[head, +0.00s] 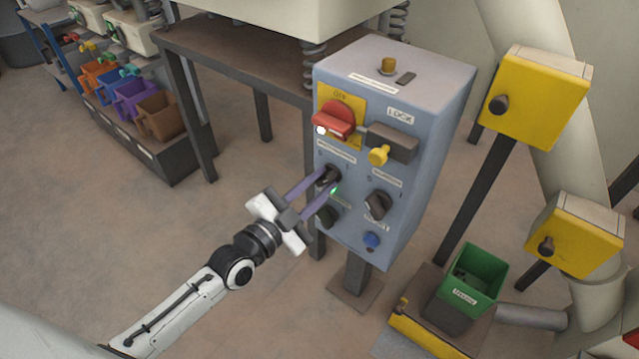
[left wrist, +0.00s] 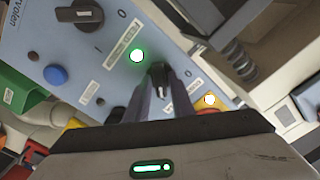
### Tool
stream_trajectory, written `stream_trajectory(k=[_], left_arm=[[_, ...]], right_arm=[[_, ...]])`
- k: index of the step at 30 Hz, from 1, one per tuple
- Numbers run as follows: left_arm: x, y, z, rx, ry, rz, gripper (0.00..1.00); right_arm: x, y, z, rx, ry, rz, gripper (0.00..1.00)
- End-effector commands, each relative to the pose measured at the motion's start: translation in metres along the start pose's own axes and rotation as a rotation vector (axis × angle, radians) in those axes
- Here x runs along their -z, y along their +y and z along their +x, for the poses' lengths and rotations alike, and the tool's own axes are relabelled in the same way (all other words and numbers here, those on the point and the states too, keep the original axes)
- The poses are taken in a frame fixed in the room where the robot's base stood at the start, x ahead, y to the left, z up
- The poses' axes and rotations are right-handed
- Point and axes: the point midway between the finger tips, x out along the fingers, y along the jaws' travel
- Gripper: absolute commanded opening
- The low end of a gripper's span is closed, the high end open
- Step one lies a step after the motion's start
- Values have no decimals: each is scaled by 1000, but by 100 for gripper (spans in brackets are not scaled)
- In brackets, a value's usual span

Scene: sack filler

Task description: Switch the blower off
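A blue-grey control box (head: 345,105) stands on a post in the middle of the head view. My left gripper (head: 331,179) reaches its front from the lower left. Its two purple fingers stand apart, one on each side of a black rotary knob (left wrist: 158,76); I cannot tell whether they touch it. A lit green lamp (left wrist: 137,55) is beside this knob, and it also shows in the head view (head: 334,191). Other black knobs are at the right (head: 377,205) and below (head: 327,216). The labels are too small to read for the blower's name. My right gripper is out of view.
A red handle (head: 334,118) on a yellow plate, a lock block with a yellow tag (head: 378,155) and a blue button (head: 371,240) share the panel. Yellow boxes (head: 536,97) on posts and a green bin (head: 474,277) stand at the right.

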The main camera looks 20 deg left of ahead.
Motion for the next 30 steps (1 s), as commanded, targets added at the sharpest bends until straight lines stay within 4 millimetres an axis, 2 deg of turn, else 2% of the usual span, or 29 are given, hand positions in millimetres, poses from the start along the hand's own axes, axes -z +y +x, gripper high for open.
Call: stream_trajectory(k=[1,3,4,17,30], left_arm=[[0,0,0,0,0,0,13],[0,0,0,0,0,0,1],[0,0,0,0,0,0,0],[1,-1,0,0,-1,-78,0],[1,-1,0,-1,-3,-442,0]], right_arm=[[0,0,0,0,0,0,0],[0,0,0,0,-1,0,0],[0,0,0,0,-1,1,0],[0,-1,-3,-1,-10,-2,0],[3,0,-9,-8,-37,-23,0]])
